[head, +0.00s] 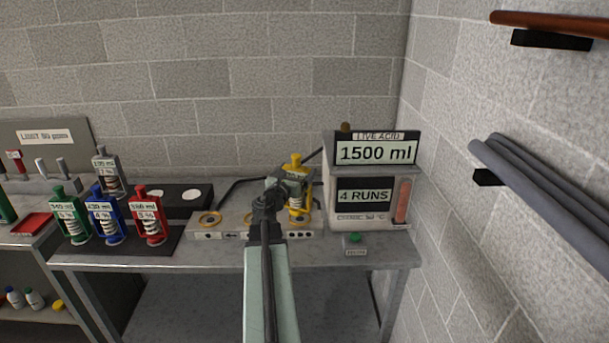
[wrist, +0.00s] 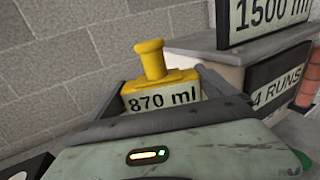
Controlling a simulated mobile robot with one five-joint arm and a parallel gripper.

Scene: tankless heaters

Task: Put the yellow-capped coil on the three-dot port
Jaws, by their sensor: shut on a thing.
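The yellow-capped coil (head: 296,206) stands upright at the right end of the grey port block (head: 238,220), directly over or on the port whose front plate has three dots (head: 300,235). I cannot tell whether its foot is seated or slightly above the port. My gripper (head: 285,186) is shut around the coil's upper body. In the wrist view the yellow cap (wrist: 151,62) and its "870 ml" label show between my two fingers (wrist: 170,95). The coil's lower part is hidden there.
Green (head: 70,217), blue (head: 106,217), red (head: 150,217) and grey (head: 108,173) coils stand further left. The heater box (head: 366,185), reading "1500 ml" and "4 RUNS", stands close right, with a green button (head: 355,238) in front.

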